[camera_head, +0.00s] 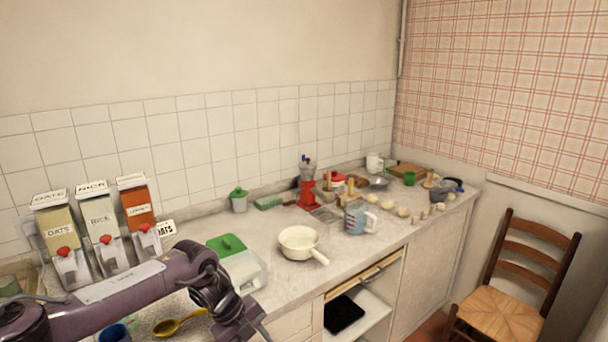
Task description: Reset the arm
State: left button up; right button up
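My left arm (150,292) comes in from the lower left and reaches across the front of the counter. Its wrist is at the bottom centre-left, and the gripper end runs out of the frame at the lower edge, so its fingers do not show. My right arm and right gripper are not in view.
Dispensers labelled like oats and rice (101,232) stand at the left. Near my arm are a white box with a green lid (228,250), a cream pan (298,242), a yellow spoon (176,325) and a blue cup (114,333). A chair (507,310) stands at right.

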pick_arm(q)
jog(key=s+d+f+n+t+h, duration=0.1)
jog(key=d+f+n+t+h, duration=0.4)
jog(key=d+f, duration=0.65)
jog(key=s+a+f+n+y, duration=0.1)
jog(key=s+a+f+n, duration=0.25)
jog(key=f, duration=0.45)
jog(key=s+a+f+n+y, duration=0.1)
jog(key=s+a+f+n, duration=0.15)
jog(key=f+n, duration=0.35)
jog(key=s+a+f+n+g+y, duration=0.1)
jog(key=s+a+f+n+y, duration=0.15)
jog(key=s+a+f, duration=0.55)
jog(key=s+a+f+n+y, duration=0.15)
jog(key=s+f+n, duration=0.35)
jog(key=s, duration=0.6)
jog(key=s+a+f+n+g+y, duration=0.1)
jog(key=s+a+f+n+y, duration=0.2)
jog(key=s+f, duration=0.6)
jog(key=s+a+g, duration=0.1)
jog(key=s+a, duration=0.1)
jog(key=s, duration=0.5)
jog(key=s+a+n+g+y, duration=0.1)
jog(key=s+a, duration=0.2)
jog(key=s, duration=0.4)
jog(key=shift+s+a+f, duration=0.2)
jog(key=shift+a+f, duration=0.1)
jog(key=shift+f, duration=0.15)
